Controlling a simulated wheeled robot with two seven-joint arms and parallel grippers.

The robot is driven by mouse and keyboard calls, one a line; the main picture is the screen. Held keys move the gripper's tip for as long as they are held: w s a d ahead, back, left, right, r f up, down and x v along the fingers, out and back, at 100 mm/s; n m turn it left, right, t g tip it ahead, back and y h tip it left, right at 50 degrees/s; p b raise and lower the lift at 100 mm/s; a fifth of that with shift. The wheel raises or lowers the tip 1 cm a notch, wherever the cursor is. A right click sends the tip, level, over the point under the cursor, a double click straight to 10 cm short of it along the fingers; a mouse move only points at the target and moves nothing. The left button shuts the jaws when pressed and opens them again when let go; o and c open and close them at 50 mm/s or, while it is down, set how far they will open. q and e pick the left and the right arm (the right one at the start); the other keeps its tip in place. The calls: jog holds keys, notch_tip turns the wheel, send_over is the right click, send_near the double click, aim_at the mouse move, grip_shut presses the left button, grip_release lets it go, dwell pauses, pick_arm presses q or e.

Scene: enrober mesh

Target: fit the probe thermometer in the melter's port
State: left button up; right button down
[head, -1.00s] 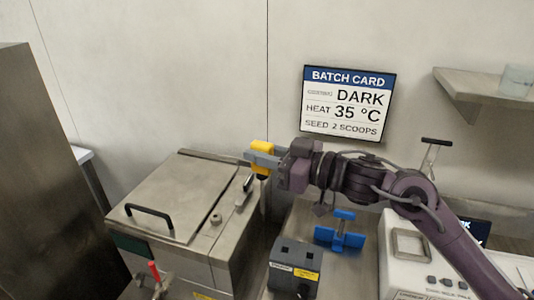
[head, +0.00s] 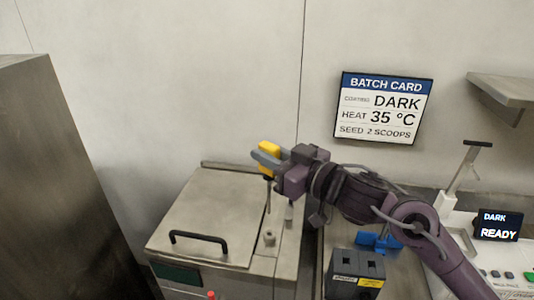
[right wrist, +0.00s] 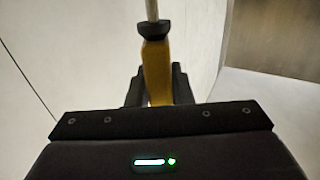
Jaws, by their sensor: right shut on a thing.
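The probe thermometer (head: 269,148) has a yellow handle, a dark collar and a thin shaft pointing down. My right gripper (head: 267,160) is shut on its handle, above the melter's right part. The melter (head: 205,215) is a steel box with a black-handled lid. Its port (head: 269,238) is a small round boss on the top, right of the lid. The shaft hangs over the port; whether its tip is in the hole I cannot tell. In the right wrist view the yellow handle (right wrist: 157,70) sits between the fingers, with collar and shaft beyond. My left gripper is out of view.
A dark block with two slots (head: 355,270) and a blue object (head: 378,242) stand on the bench right of the melter. A screen reading DARK READY (head: 499,226) is at far right. A batch card (head: 380,108) hangs on the wall.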

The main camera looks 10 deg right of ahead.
aim_at(271, 179)
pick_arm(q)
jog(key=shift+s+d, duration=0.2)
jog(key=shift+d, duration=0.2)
pick_arm(e)
jog(key=shift+s+d, duration=0.1)
jog(key=shift+d, duration=0.15)
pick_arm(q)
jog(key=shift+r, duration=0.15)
